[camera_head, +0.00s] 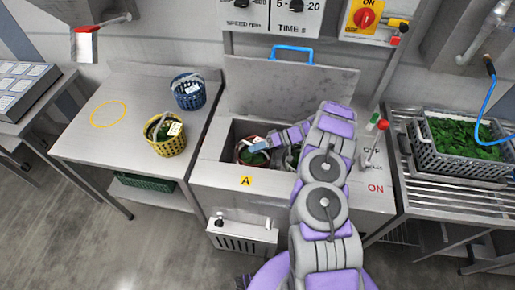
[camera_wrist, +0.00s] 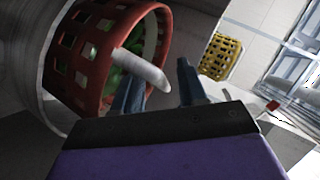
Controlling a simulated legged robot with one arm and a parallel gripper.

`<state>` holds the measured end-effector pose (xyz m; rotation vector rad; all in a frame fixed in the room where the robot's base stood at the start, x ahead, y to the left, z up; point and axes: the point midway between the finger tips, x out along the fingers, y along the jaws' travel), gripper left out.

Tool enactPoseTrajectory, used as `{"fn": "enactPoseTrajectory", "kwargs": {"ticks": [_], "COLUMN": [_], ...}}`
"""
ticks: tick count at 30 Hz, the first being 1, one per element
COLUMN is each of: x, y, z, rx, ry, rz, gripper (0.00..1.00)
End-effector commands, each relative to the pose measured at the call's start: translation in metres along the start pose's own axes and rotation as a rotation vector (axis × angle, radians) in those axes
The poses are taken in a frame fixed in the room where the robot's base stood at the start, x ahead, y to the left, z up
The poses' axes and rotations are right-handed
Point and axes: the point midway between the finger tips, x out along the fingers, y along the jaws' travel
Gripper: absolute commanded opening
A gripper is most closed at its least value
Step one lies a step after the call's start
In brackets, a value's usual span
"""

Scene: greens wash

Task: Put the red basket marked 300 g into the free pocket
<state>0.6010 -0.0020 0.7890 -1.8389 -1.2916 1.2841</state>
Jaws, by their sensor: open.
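The red basket (camera_wrist: 85,65) fills the left of the wrist view, with green leaves inside and a pale handle (camera_wrist: 142,68) arching out from its rim. In the head view the red basket (camera_head: 243,154) sits inside the open washer at the pocket above the "A" label, partly hidden by my gripper. My gripper (camera_head: 257,146) is open at the basket's top; in the wrist view its two fingers (camera_wrist: 160,85) stand apart, the left one close to the handle. I cannot tell whether it touches. No 300 g mark is readable. The pocket to the right (camera_head: 296,153) is largely hidden by my arm and shows some green.
A yellow basket (camera_head: 165,138) and a blue basket (camera_head: 188,92) stand on the left steel table (camera_head: 98,140), beside a yellow painted ring (camera_head: 108,114). The washer lid (camera_head: 290,88) is raised. A grey crate of greens (camera_head: 462,143) stands on the right rack.

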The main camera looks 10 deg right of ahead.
Motion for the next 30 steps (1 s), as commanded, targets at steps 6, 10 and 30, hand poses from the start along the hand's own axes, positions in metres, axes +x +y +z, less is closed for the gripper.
{"fn": "enactPoseTrajectory", "kwargs": {"ticks": [6,10,30], "x": [-0.003,-0.020,-0.118], "y": [0.000,0.000,0.000], "z": [0.000,-0.001,0.000], "rx": [0.000,0.001,0.000], "ry": [0.000,0.003,-0.001], "rz": [0.001,0.001,0.001], "gripper": [0.42,0.42,0.42]}}
